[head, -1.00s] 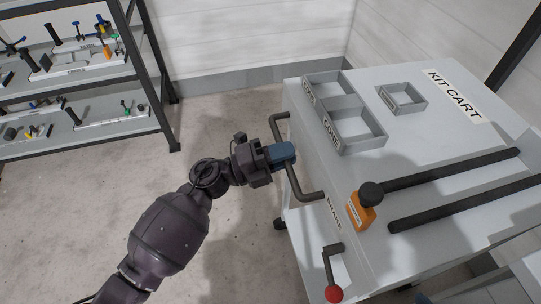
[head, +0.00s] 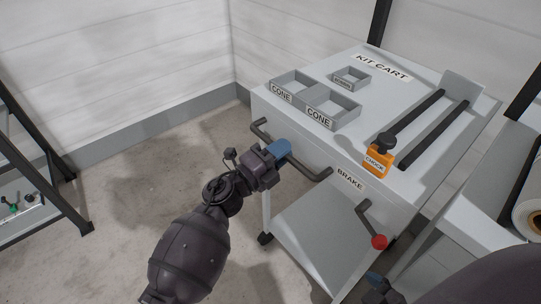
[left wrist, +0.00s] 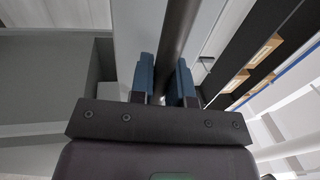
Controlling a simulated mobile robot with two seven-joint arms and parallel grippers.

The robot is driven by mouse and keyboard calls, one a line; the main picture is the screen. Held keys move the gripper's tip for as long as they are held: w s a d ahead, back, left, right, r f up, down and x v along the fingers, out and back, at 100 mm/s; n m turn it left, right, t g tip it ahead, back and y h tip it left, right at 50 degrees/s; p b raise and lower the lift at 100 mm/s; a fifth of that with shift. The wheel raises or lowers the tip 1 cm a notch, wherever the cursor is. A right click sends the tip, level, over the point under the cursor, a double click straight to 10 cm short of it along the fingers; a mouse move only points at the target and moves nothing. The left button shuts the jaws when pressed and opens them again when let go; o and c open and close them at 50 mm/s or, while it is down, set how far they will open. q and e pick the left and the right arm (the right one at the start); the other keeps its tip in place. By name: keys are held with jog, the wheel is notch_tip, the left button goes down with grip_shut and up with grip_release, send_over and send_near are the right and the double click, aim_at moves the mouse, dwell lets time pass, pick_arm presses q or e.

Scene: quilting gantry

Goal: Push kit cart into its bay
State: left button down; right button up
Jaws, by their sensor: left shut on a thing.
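The kit cart (head: 385,106) is a pale grey cart with a "KIT CART" label, standing right of centre in the head view. Its dark bar handle (head: 312,170) runs along the near side. My left gripper (head: 284,151) is shut around this handle; in the left wrist view its blue fingers (left wrist: 165,82) sit on both sides of the bar (left wrist: 179,30). A brake lever with a red knob (head: 379,242) hangs below the "BRAKE" label. My right gripper (head: 378,286) shows only partly at the bottom edge; its jaws cannot be made out. No bay is clearly identifiable.
The cart top carries "CONE" trays (head: 333,107), a smaller tray (head: 352,78), an orange chock (head: 378,161) and dark rails. White walls meet behind the cart. A shelf rack (head: 60,205) stands left. A grey unit (head: 470,215) stands close right. Floor (head: 150,175) left is clear.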

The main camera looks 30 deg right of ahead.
pick_arm(q)
jog(key=shift+d+r, duration=0.15)
pick_arm(e)
jog(key=shift+s+f, duration=0.1)
jog(key=shift+s, duration=0.1)
pick_arm(q)
jog(key=c, duration=1.4)
grip_release()
jog(key=o, duration=0.3)
jog(key=shift+d, duration=0.15)
pick_arm(e)
jog(key=shift+s+d+f, duration=0.1)
jog(key=shift+d, duration=0.1)
pick_arm(q)
jog(key=shift+a+f, duration=0.2)
jog(key=shift+a, duration=0.35)
jog(key=p+v, duration=0.1)
jog(key=v, duration=0.8)
jog(key=shift+s+a+p, duration=0.15)
jog(key=shift+a+p, duration=0.2)
jog(key=shift+p, duration=0.05)
pick_arm(e)
jog(key=shift+s+d+m, duration=0.15)
jog(key=shift+s+m, duration=0.15)
jog(key=shift+s, duration=0.1)
pick_arm(q)
jog(key=shift+f, duration=0.1)
pick_arm(e)
jog(key=shift+w+r, duration=0.15)
jog(key=shift+r, duration=0.05)
